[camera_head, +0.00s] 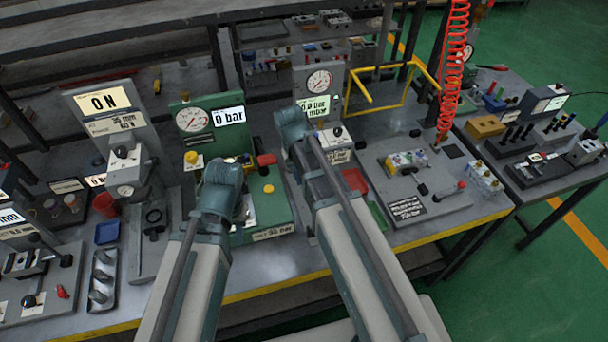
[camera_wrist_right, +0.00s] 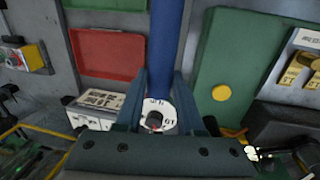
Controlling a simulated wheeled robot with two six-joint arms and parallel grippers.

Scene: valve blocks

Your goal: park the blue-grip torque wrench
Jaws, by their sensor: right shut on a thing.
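The blue grip of the torque wrench (camera_wrist_right: 167,38) runs upright through the top middle of the right wrist view. My right gripper (camera_wrist_right: 161,76) is shut on it, with one finger on each side. A round white face with a dark centre (camera_wrist_right: 157,115) shows between the finger bases; I cannot tell whether it belongs to the wrench. In the head view the wrench and the right fingertips are hidden behind my right arm. My left gripper (camera_head: 240,209) is over the front left of the green pressure stand; its fingers are too hidden to read.
A red tray (camera_wrist_right: 108,53) and a green base with a yellow button (camera_wrist_right: 222,92) lie on either side of the grip. A yellow frame (camera_head: 375,103) stands behind.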

